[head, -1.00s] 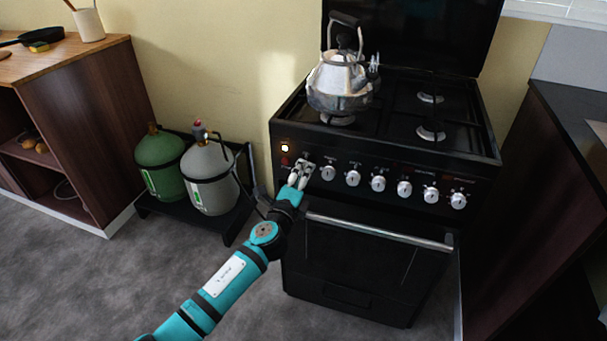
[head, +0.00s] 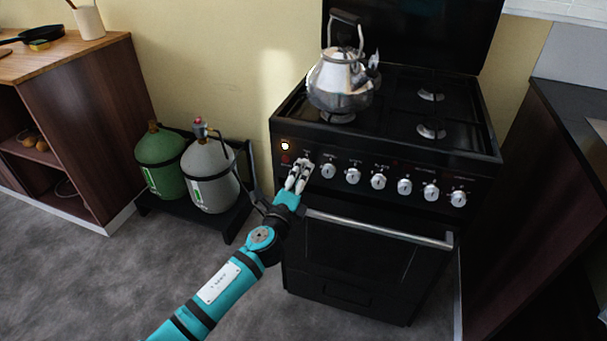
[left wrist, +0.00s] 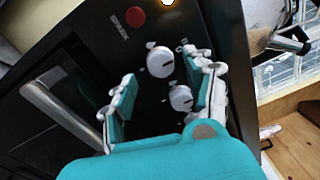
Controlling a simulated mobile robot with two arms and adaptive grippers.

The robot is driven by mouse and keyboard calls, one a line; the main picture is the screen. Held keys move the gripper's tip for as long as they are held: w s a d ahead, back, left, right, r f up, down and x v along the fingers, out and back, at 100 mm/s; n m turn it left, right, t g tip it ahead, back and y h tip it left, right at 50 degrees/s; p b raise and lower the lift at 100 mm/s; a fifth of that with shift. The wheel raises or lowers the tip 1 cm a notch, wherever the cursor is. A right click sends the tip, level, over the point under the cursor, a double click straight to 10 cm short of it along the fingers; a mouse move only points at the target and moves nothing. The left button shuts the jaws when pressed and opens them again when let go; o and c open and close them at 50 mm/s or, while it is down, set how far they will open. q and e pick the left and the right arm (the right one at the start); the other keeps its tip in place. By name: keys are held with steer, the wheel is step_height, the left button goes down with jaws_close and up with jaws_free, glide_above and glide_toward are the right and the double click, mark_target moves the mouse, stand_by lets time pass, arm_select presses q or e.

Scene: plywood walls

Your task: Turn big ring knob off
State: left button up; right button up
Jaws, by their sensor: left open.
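The black stove (head: 375,265) has a front panel with a row of silver knobs. Their labels are too small to read, so I cannot tell which is the big ring knob. My left gripper (head: 298,176) is at the left end of the row, covering the leftmost knob in the head view. In the left wrist view the gripper (left wrist: 165,95) is open, with one knob (left wrist: 160,62) ahead between the fingers and another knob (left wrist: 182,98) nearer the right finger. Both appear free of the fingers. My right gripper is not in view.
A lit lamp (head: 285,146) and a red button (head: 285,159) are left of the knobs. The oven handle (head: 380,231) runs below. Gas bottles (head: 210,178) stand on a low rack at left.

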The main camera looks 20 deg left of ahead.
arm_select(q)
steer(key=s, duration=0.6)
steer(key=shift+s+f, duration=0.15)
steer(key=shift+a, duration=0.1)
